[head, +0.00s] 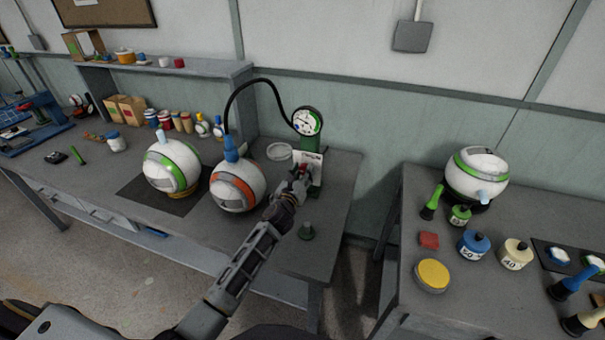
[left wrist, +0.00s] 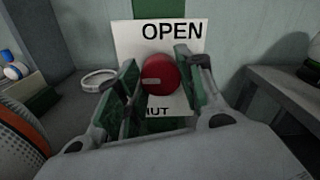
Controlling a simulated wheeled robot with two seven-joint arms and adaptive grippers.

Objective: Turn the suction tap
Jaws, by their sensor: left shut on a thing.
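The suction tap is a red round knob (left wrist: 162,74) in front of a white plate (left wrist: 130,40) reading OPEN above and SHUT, partly hidden, below. A pale mark on the knob points left. My left gripper (left wrist: 160,85) has its fingers on either side of the knob and is shut on it. In the head view my left gripper (head: 299,182) reaches the tap on the green stand (head: 316,172), below a round dial gauge (head: 307,121). A black hose runs from the gauge to the blue fitting (head: 230,150) on the orange-striped ball (head: 238,188). My right gripper is out of view.
A green-striped ball (head: 171,166) stands left on a dark mat. A gap separates this table from the right table (head: 395,240), which holds weights and another ball.

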